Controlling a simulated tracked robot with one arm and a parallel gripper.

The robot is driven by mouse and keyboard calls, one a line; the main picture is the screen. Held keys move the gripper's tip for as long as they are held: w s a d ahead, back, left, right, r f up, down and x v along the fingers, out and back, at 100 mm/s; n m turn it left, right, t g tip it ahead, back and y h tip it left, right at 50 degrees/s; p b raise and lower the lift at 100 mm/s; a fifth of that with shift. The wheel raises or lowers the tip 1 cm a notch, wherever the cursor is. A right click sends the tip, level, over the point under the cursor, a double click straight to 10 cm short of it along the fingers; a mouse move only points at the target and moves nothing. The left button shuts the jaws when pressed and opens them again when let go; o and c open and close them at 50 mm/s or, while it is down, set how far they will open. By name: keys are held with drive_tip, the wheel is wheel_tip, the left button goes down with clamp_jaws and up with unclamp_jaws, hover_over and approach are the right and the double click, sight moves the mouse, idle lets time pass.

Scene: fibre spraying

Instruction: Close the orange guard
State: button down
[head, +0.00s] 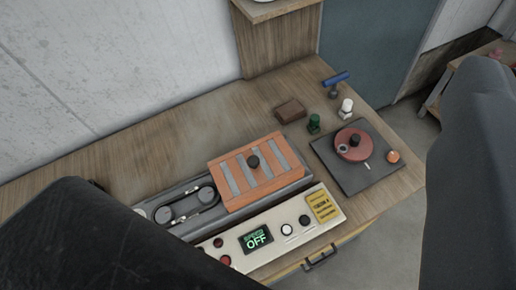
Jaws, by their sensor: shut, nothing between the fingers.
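The orange guard (231,199) is a flat slatted cover with grey strips and a black knob (253,162) on top. It sits over the right part of the grey machine bed on the wooden bench. To its left, a dark belt loop with round pulleys (186,205) lies uncovered. The left end of the bed is hidden by a large dark shape at the lower left. My gripper's fingertips do not show in this view.
A cream control panel (279,250) with a display reading OFF lies in front of the guard. A dark plate with a red disc (356,144) is to the right. A brown block (290,111) and small knobbed pieces stand behind. The bench's back left is clear.

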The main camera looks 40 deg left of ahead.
drive_tip(key=w+a+f+m+g, duration=0.1)
drive_tip(key=w+a+f+g, duration=0.3)
drive_tip(key=w+f, duration=0.5)
drive_tip(key=m+g+b, duration=0.1)
drive_tip(key=g+b, duration=0.1)
drive_tip(key=g, duration=0.5)
hover_over(264, 156)
drive_tip(key=s, duration=0.1)
wheel_tip(264, 156, down, 31)
drive_tip(key=shift+h, duration=0.4)
drive_tip(key=x, duration=0.9)
drive_tip(key=shift+s+a, duration=0.15)
drive_tip(key=shift+s, duration=0.05)
drive_tip(key=shift+s+a+f, duration=0.1)
drive_tip(key=shift+f, duration=0.05)
drive_tip(key=shift+s+a+f+b, duration=0.1)
drive_tip(key=shift+s+a+b, duration=0.05)
drive_tip(key=shift+s, duration=0.75)
drive_tip(key=shift+s+a+f+b, duration=0.15)
drive_tip(key=shift+s, duration=0.8)
